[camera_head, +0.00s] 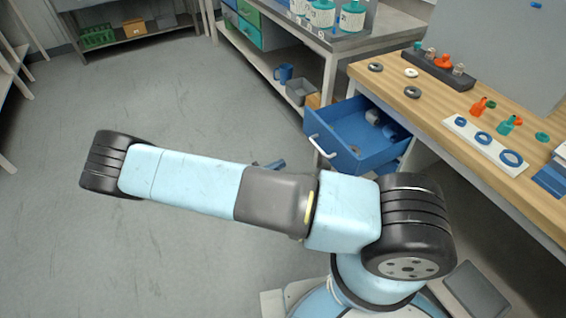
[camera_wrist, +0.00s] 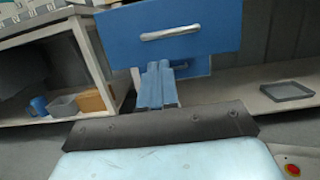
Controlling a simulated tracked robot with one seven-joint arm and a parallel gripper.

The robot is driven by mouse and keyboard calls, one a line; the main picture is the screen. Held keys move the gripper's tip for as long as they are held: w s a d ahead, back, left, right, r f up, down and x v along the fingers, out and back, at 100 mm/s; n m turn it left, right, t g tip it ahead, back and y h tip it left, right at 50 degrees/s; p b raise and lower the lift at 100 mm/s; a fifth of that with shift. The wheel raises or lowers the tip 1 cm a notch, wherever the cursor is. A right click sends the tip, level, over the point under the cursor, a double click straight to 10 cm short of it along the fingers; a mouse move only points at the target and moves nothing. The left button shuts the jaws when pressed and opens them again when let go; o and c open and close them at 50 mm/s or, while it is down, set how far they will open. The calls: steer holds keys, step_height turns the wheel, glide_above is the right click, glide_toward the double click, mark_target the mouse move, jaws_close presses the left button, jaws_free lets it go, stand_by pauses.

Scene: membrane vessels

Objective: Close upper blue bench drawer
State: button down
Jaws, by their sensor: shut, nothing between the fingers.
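The upper blue bench drawer (camera_head: 377,152) is pulled out from the wooden-topped bench, with its open inside and white handle (camera_head: 322,147) visible in the head view. In the wrist view its blue front (camera_wrist: 215,28) fills the upper middle, with the pale handle (camera_wrist: 170,33) across it. A lower blue drawer front (camera_wrist: 200,67) shows below it, partly hidden. My gripper (camera_wrist: 154,68) is shut and empty, its fingertips just below the upper drawer's front edge in the wrist view. In the head view my gripper (camera_head: 269,165) is mostly hidden behind my arm, left of the drawer and apart from it.
Round grey parts (camera_head: 373,116) lie inside the drawer. The benchtop (camera_head: 430,100) holds rings, small bottles and a white ring tray (camera_head: 485,146). A metal bench with a lower shelf (camera_head: 265,67) stands behind, holding a blue mug (camera_head: 285,72). Grey floor at left is clear.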

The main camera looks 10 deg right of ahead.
steer(key=x, duration=1.1)
steer(key=shift+d+r, duration=0.15)
steer(key=shift+d, duration=0.2)
steer(key=shift+w, duration=0.1)
